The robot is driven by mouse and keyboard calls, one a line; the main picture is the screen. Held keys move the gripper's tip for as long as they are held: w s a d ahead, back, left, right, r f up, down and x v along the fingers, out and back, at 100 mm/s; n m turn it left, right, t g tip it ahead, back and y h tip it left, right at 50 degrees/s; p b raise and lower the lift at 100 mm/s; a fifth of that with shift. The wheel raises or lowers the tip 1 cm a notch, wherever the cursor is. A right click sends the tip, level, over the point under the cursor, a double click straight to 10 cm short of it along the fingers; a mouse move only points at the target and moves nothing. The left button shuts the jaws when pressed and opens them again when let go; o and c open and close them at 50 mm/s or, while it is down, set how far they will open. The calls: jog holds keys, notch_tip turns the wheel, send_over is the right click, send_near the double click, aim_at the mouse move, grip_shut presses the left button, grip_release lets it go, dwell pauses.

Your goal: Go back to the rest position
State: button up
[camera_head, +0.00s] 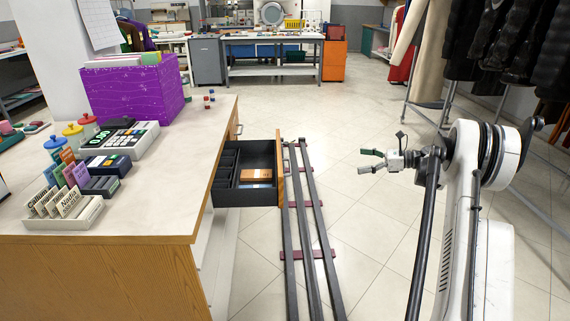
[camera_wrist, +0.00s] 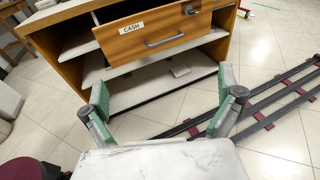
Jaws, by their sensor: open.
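My gripper (camera_head: 371,161) is open and empty in the head view. It hangs in the air right of the counter and the rails, with its fingers pointing left. In the wrist view my gripper (camera_wrist: 165,112) shows two grey fingers with green pads, spread wide apart with nothing between them. My arm stands at the right of the head view, with its upper part bent toward the left. Ahead of the fingers in the wrist view is a wooden drawer front (camera_wrist: 150,38) labelled CASH, apart from them.
The counter (camera_head: 165,199) has an open dark drawer (camera_head: 245,191) holding a wooden item (camera_head: 256,176). A purple box (camera_head: 134,92), card terminal and card stands are on the counter. Floor rails (camera_head: 317,241) run beside it. Hanging clothes (camera_head: 512,38) are at the right. Open floor lies behind.

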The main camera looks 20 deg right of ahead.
jog(key=x, duration=0.7)
jog(key=shift+w+a, duration=0.2)
jog(key=shift+a, duration=0.1)
jog(key=shift+d, duration=0.1)
